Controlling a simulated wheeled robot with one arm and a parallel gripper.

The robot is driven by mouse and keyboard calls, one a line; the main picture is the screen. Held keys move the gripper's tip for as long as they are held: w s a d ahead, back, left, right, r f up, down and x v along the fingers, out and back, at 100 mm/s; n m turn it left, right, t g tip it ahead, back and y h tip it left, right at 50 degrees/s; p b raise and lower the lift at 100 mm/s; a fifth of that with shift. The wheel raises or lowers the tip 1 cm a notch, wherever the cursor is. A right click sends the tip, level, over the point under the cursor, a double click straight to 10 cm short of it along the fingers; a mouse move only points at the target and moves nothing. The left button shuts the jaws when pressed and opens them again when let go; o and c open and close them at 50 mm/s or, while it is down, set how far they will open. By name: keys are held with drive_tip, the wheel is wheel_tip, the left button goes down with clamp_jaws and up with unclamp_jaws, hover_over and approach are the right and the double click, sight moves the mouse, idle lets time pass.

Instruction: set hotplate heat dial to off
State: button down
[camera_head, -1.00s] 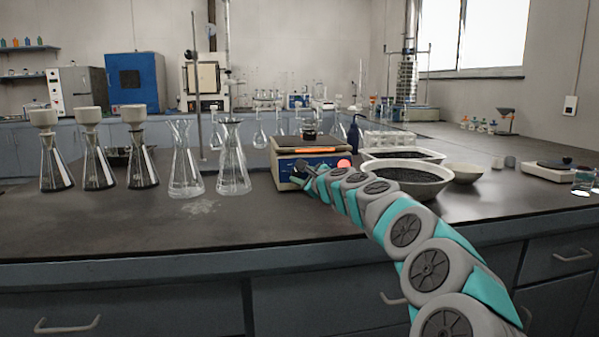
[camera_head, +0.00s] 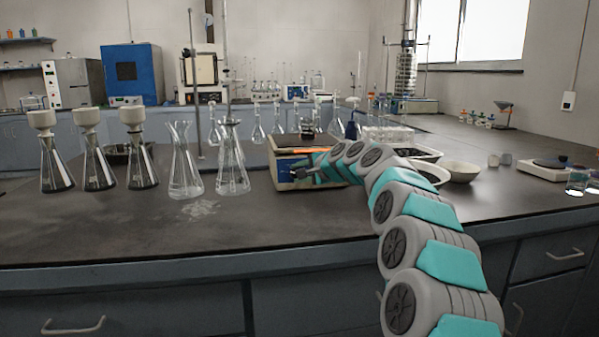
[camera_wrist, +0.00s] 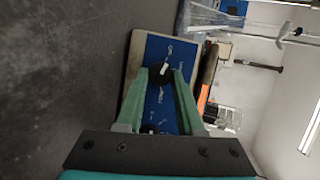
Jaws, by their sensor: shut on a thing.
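The hotplate (camera_head: 281,143) stands on the dark bench, with a beige body and an orange strip near its top. Its blue front panel (camera_wrist: 159,48) fills the middle of the wrist view. The panel has two black dials. The upper dial (camera_wrist: 161,73) has a white mark and sits between the fingertips of my gripper (camera_wrist: 162,74), which is shut on it. The panel lettering is too small to read. In the head view my gripper (camera_head: 303,171) is at the hotplate's front, and my arm covers its right side.
Two clear flasks (camera_head: 184,165) (camera_head: 232,165) stand close left of the hotplate, with several funnel-topped flasks farther left. The bench front (camera_head: 120,230) is mostly clear.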

drive_tip(key=shift+a+n+g, duration=0.1)
drive_tip(key=shift+n+g, duration=0.2)
drive_tip(key=shift+n, duration=0.1)
drive_tip(key=c, duration=0.5)
unclamp_jaws()
drive_tip(key=v, duration=0.8)
drive_tip(key=shift+b, duration=0.4)
drive_tip(key=shift+f, duration=0.1)
